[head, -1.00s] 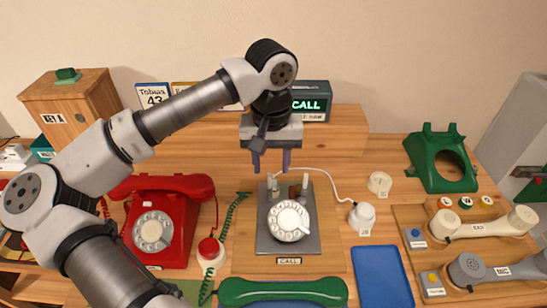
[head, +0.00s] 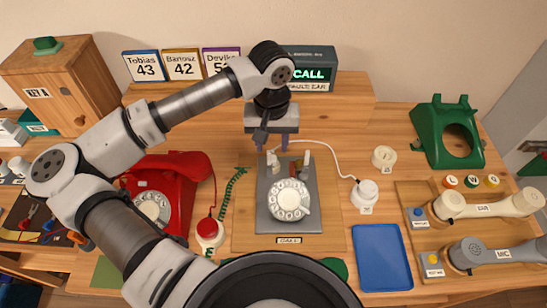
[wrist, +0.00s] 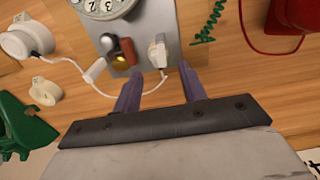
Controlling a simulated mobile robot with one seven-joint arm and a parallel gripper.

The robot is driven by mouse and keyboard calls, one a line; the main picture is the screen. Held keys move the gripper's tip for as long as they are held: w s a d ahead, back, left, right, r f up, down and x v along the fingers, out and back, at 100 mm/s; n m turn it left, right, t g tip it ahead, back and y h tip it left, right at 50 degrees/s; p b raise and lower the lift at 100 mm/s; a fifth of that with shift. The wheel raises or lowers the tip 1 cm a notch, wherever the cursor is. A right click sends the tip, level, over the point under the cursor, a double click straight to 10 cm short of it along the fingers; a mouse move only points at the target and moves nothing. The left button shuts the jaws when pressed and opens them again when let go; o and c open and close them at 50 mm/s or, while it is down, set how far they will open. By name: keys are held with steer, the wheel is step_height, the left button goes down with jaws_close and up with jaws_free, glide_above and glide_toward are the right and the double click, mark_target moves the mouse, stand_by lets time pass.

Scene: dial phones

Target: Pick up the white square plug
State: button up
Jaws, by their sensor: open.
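The white square plug (wrist: 158,52) stands at the back edge of the grey phone base (head: 262,222), with a white cord running from it. It also shows in the head view (head: 272,158). My gripper (wrist: 161,73) is open and empty. Its two purple fingers point toward the plug, which lies just ahead of the gap between the fingertips in the wrist view. In the head view my gripper (head: 272,146) is right behind the plug. Whether the fingertips are level with the plug is hard to tell.
On the base next to the plug are small silver, red and gold pieces (wrist: 122,52) and a white block (wrist: 95,70). The cord loops behind to a round white piece (head: 365,192). A red phone (head: 180,180) stands left and a green phone shell (head: 446,135) right.

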mark_target(274, 157)
steer(key=shift+d+f+p, duration=0.2)
steer(key=shift+f+p, duration=0.95)
steer(key=shift+f, duration=1.45)
jaws_close()
